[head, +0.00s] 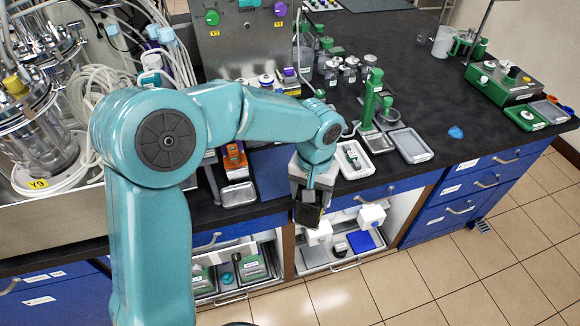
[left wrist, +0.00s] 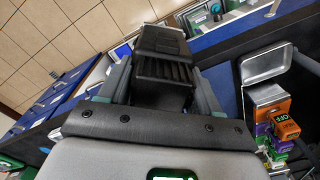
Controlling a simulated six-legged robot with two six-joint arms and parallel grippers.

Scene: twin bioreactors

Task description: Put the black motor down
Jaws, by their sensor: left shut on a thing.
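My left gripper (head: 309,197) hangs from the teal arm just in front of the bench's front edge, above the open lower cupboards. It is shut on the black motor (head: 307,214), which points down below the jaws. In the left wrist view the ribbed black motor (left wrist: 163,68) sits between the two fingers, clear of any surface that I can make out. An empty metal tray (head: 239,195) lies on the bench edge to the left of the gripper; it also shows in the left wrist view (left wrist: 262,66). My right gripper is not in view.
Orange and purple boxes (left wrist: 282,125) stand near the metal tray. A light grey tray (head: 411,146) and a green stand (head: 371,100) are on the black bench (head: 420,90) to the right. Pull-out shelves below hold white, blue and green items (head: 362,240). The tiled floor is clear.

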